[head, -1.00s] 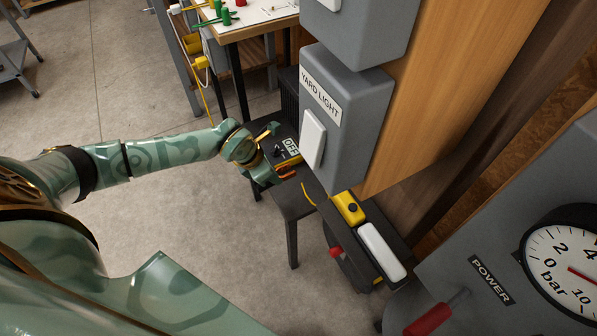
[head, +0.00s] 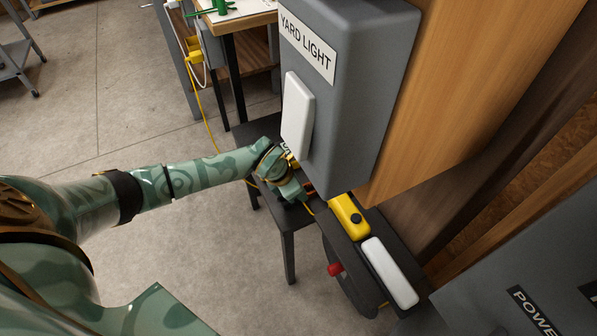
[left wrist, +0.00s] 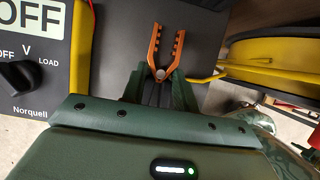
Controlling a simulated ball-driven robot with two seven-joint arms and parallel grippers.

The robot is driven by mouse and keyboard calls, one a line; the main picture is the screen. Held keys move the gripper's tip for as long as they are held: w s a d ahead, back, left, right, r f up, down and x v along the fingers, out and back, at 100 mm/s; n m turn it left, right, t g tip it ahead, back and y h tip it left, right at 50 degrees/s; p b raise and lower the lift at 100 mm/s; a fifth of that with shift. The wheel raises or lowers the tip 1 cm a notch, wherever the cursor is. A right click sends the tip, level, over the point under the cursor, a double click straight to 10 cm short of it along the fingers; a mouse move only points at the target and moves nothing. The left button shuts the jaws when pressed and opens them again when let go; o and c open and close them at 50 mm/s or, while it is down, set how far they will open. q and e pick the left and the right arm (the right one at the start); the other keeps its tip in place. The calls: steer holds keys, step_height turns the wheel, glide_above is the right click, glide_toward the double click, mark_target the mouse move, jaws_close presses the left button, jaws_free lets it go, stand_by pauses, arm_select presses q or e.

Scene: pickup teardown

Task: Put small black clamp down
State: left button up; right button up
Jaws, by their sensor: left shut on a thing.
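My left gripper (head: 296,192) is at the dark stool (head: 254,134), partly tucked behind the yard light box. In the left wrist view the gripper (left wrist: 158,92) is shut on the small black clamp (left wrist: 177,58). The clamp's copper-coloured toothed jaws point away from the gripper over the dark seat. Its black handles are mostly hidden between the fingers. I cannot tell whether the clamp touches the seat. A yellow and black tester (left wrist: 38,85) with an OFF display and a dial lies left of the clamp. My right gripper is not in view.
The grey yard light box (head: 350,110) with a white switch overhangs the stool. A black and yellow unit (head: 345,208) with a white bar stands right of the stool. A workbench (head: 240,22) is behind. A yellow cable (head: 204,115) hangs from it. Open floor lies left.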

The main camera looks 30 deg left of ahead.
arm_select(q)
steer(key=shift+f, duration=0.1)
steer(key=o, duration=1)
steer(key=p+v, duration=0.7)
steer(key=v, duration=0.5)
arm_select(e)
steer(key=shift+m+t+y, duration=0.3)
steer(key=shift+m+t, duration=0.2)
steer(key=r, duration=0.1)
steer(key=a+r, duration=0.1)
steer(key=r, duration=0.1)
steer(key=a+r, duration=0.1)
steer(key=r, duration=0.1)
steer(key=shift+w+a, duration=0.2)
